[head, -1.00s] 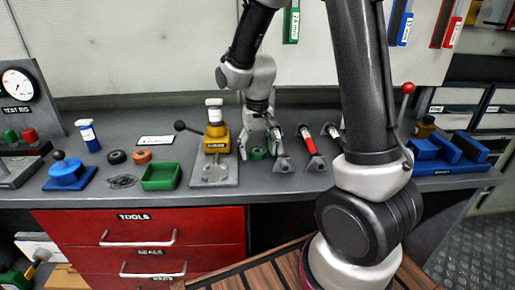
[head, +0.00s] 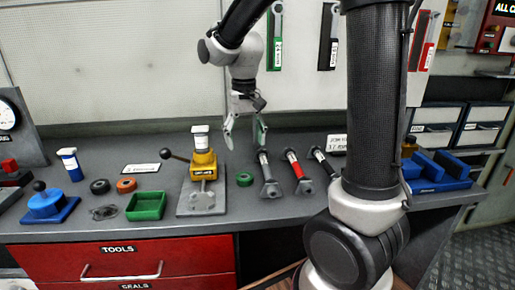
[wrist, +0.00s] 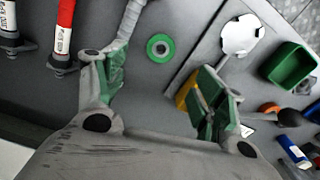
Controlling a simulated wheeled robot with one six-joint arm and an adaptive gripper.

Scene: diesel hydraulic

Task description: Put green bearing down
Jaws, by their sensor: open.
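The green bearing (head: 244,179), a small ring, lies flat on the grey bench between the yellow press and the grey cylinder. It also shows in the wrist view (wrist: 160,48), lying apart from both fingers. My gripper (head: 245,140) is open and empty, above and a little behind the bearing in the head view. In the wrist view its two green-padded fingers (wrist: 165,90) are spread wide. Nothing is between the pads.
The yellow press (head: 203,165) on its grey plate stands left of the bearing. Several cylinders, one being a red cylinder (head: 297,170), lie to its right. A green tray (head: 146,206), orange ring (head: 126,185) and black ring (head: 100,187) are further left.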

